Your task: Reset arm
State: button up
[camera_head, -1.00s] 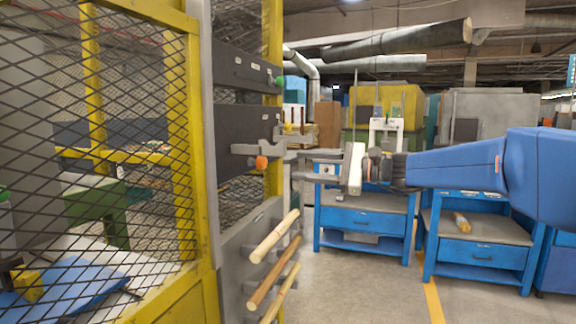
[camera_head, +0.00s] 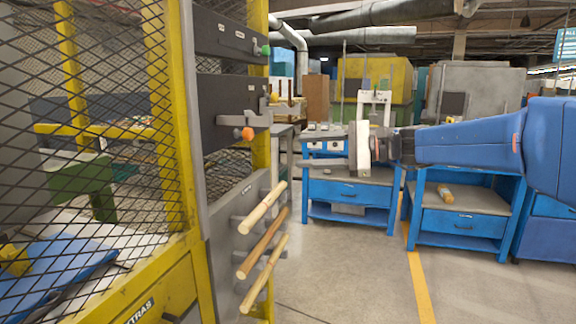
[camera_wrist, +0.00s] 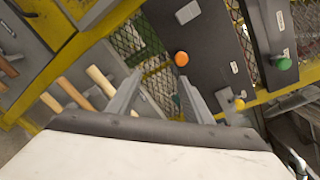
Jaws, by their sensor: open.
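My gripper (camera_head: 318,152) is at the end of my blue arm, which reaches in from the right in the head view. Its two grey fingers point left, toward the rack on the yellow mesh cage. In the wrist view my gripper (camera_wrist: 160,96) has its fingers spread apart with nothing between them. Beyond the fingers is a dark panel with an orange knob (camera_wrist: 181,58); the orange knob also shows in the head view (camera_head: 248,134). I cannot tell exactly how far the fingertips are from the panel.
The yellow mesh cage (camera_head: 178,190) stands close on the left. Several turned wooden rods (camera_head: 262,243) stick out from its grey panel. Blue workbenches (camera_head: 350,190) stand behind my arm, one holding a yellowish piece (camera_head: 446,194). The grey floor in the middle is clear.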

jog(key=s+d+f+n+g+h, duration=0.1)
jog(key=s+d+f+n+h, duration=0.25)
jog(key=s+f, duration=0.6)
jog(key=s+d+f+n+g+h, duration=0.15)
jog(key=s+f+h, duration=0.25)
jog(key=s+f, duration=0.55)
jog(key=s+d+f+n+t+h, duration=0.2)
jog(key=s+d+f+n+h, duration=0.5)
jog(key=s+d+f, duration=0.5)
jog(key=shift+s+d+h, duration=0.4)
jog(key=shift+d+h, duration=0.15)
jog(key=shift+d, duration=0.7)
